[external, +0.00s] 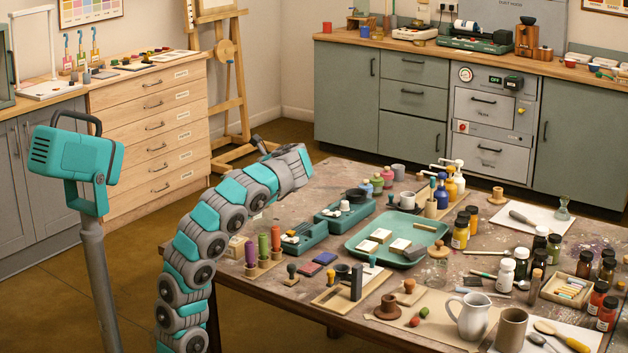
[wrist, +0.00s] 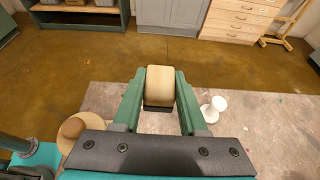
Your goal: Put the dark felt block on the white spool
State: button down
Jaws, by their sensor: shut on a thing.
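My gripper (wrist: 160,92) is shut on a block with a pale tan, rounded body (wrist: 160,84) and a dark strip along its lower edge; I take it to be the dark felt block. The green fingers press its two sides. The white spool (wrist: 213,108) stands upright on the table, just right of the right finger in the wrist view, apart from the block. In the external view my arm reaches over the table's left side with its end raised. The held block is too small there to tell clearly, and I cannot surely pick out the spool.
A round brown knob-like thing (wrist: 73,128) is left of my gripper in the wrist view. The table edge lies close beyond the spool. A green tray (external: 365,251), a white jug (external: 472,318) and several bottles crowd the table. Wooden drawers (external: 150,140) stand behind.

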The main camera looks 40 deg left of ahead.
jog(key=shift+s+a+f, duration=0.1)
jog(key=shift+s+f, duration=0.05)
jog(key=shift+s, duration=0.05)
jog(key=shift+f, duration=2.25)
jog(key=w+a, duration=0.1)
jog(key=w, duration=0.4)
jog(key=w+a+f, duration=0.1)
jog(key=w+a, duration=0.1)
jog(key=w, duration=0.3)
jog(key=w+a+p, duration=0.1)
jog(key=w+a, duration=0.1)
jog(key=w, duration=0.3)
jog(key=shift+a+f, duration=0.1)
jog(key=shift+f, duration=0.2)
jog(key=shift+w+f, duration=0.1)
jog(key=shift+f, duration=1.7)
jog(key=shift+c, duration=2.2)
grip_release()
jog(key=shift+f, duration=0.1)
